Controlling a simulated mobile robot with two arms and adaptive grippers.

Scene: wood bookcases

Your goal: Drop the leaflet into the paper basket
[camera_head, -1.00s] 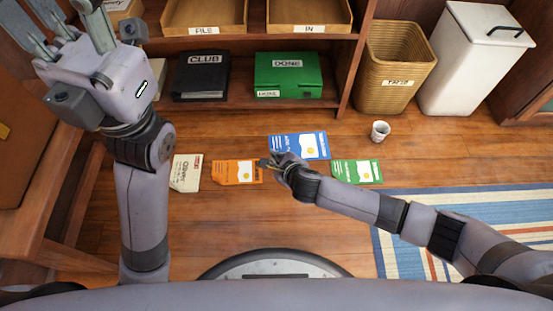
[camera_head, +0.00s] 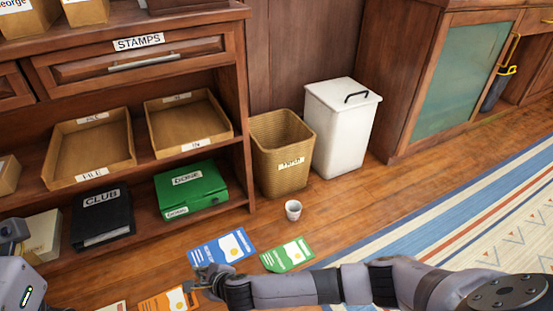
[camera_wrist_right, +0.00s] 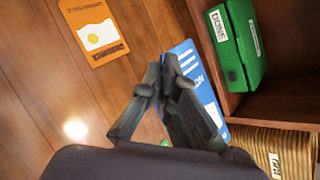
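Several leaflets lie flat on the wood floor: a blue one (camera_head: 222,248), a green one (camera_head: 287,255), an orange one (camera_head: 165,301) and a cream one (camera_head: 112,307), cut off by the lower edge. The woven paper basket (camera_head: 282,155) stands right of the shelves; its rim shows in the right wrist view (camera_wrist_right: 272,138). My right gripper (camera_head: 195,283) is low, between the orange and blue leaflets. In the right wrist view its fingertips (camera_wrist_right: 163,84) meet, with no leaflet seen between them. Only part of my left gripper's body (camera_head: 22,285) shows; its fingers are out of view.
A white lidded bin (camera_head: 342,130) stands right of the basket. Shelves hold a black CLUB binder (camera_head: 101,217), a green DONE box (camera_head: 190,190) and trays. A striped rug (camera_head: 450,220) lies at right.

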